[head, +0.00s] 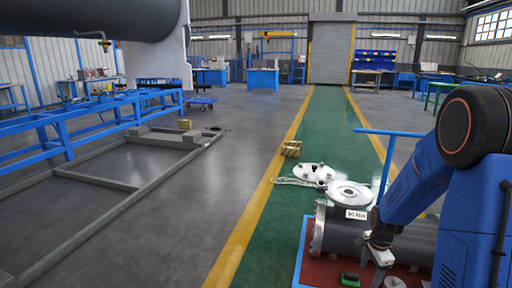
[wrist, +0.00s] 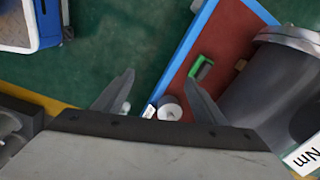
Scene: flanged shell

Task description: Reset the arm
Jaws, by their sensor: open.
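My gripper (head: 378,249) hangs at the lower right of the head view, over the near edge of the cart. In the wrist view its two jaws (wrist: 158,98) are apart with nothing between them at jaw height. My blue arm reaches down to it from the right. The dark flanged shell (head: 335,230) lies on the red cart top beside my gripper, and shows at the right of the wrist view (wrist: 280,90). A pale round part (wrist: 169,108) and a green-and-black item (wrist: 201,68) lie on the red surface below.
A blue-edged cart (head: 303,252) with a blue handle (head: 388,132) carries the shell. White flanged covers (head: 314,172) and a wooden block (head: 291,148) are beyond it on the green lane. A blue frame (head: 80,128) stands at left. The grey floor (head: 200,190) between is largely clear.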

